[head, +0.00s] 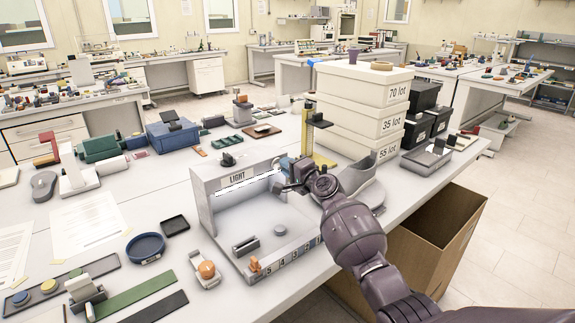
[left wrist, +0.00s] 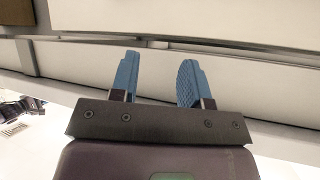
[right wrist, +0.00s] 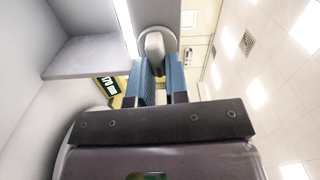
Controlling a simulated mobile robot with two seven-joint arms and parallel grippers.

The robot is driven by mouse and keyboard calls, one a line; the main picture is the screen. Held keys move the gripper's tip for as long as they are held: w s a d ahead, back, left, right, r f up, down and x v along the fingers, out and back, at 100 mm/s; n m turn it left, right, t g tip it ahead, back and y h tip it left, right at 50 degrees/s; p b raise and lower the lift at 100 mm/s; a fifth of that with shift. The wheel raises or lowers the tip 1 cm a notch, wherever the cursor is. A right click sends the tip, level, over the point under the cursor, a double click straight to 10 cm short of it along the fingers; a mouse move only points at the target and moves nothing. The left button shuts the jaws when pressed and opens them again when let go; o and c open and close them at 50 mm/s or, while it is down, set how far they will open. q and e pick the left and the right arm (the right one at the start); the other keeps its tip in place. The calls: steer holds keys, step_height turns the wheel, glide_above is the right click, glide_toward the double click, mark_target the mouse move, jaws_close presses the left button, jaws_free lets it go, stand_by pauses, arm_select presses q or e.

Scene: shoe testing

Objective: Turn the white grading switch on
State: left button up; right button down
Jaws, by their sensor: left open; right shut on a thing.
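The grey grading booth marked LIGHT (head: 238,178) stands near the table's front edge, with a bright white strip under its top. In the right wrist view, the white switch (right wrist: 154,41) is a rounded knob on a round base, on a grey panel of the booth. My right gripper (right wrist: 158,70) has its blue fingers around the knob's near end, shut on it. In the head view my right gripper (head: 284,172) is at the booth's right side, where the arm hides the switch. My left gripper (left wrist: 158,72) is open and empty, seen only in its wrist view.
A grey shoe (head: 355,190) lies right of the booth, behind my right arm. Stacked white lot boxes (head: 350,111) and a yellow stand (head: 307,135) are behind. An open cardboard box (head: 437,235) stands beside the table. Small tools lie left of the booth.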

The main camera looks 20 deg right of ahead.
steer(key=shift+m, duration=0.5)
steer(key=shift+f, duration=0.1)
steer(key=c, duration=1.1)
jaws_free()
steer(key=shift+s, duration=0.1)
steer(key=p+v, duration=0.1)
steer(key=v, duration=0.9)
steer(key=shift+s+d, duration=0.15)
steer(key=shift+s, duration=0.15)
